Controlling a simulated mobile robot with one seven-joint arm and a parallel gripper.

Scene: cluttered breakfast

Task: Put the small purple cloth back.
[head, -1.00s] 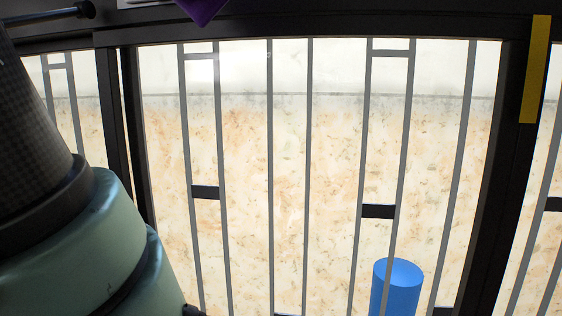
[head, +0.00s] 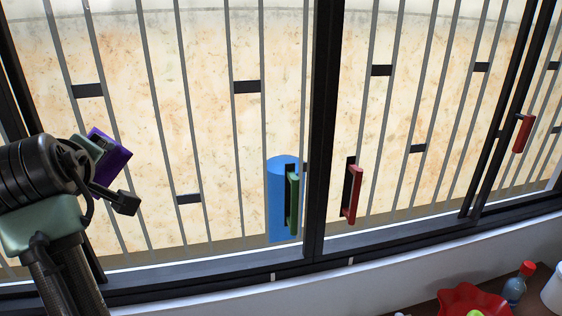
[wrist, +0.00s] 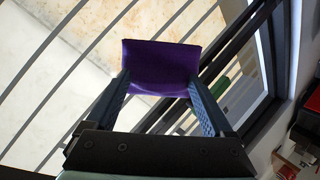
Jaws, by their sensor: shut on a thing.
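The small purple cloth (head: 113,162) is in my gripper at the left of the head view, up in front of the barred window. In the wrist view the purple cloth (wrist: 160,58) spreads between and beyond the fingertips. My gripper (wrist: 157,88) is shut on its near edge, with one finger at each side. In the head view my gripper (head: 101,170) is partly hidden by my own wrist. The cloth hangs clear of any surface that I can see.
Tall barred windows (head: 325,110) fill the view, with a green handle (head: 292,203) and a red handle (head: 352,193). A blue cylinder (head: 276,225) shows by the green handle. At lower right are a red bowl (head: 470,300) and a red-capped bottle (head: 515,288).

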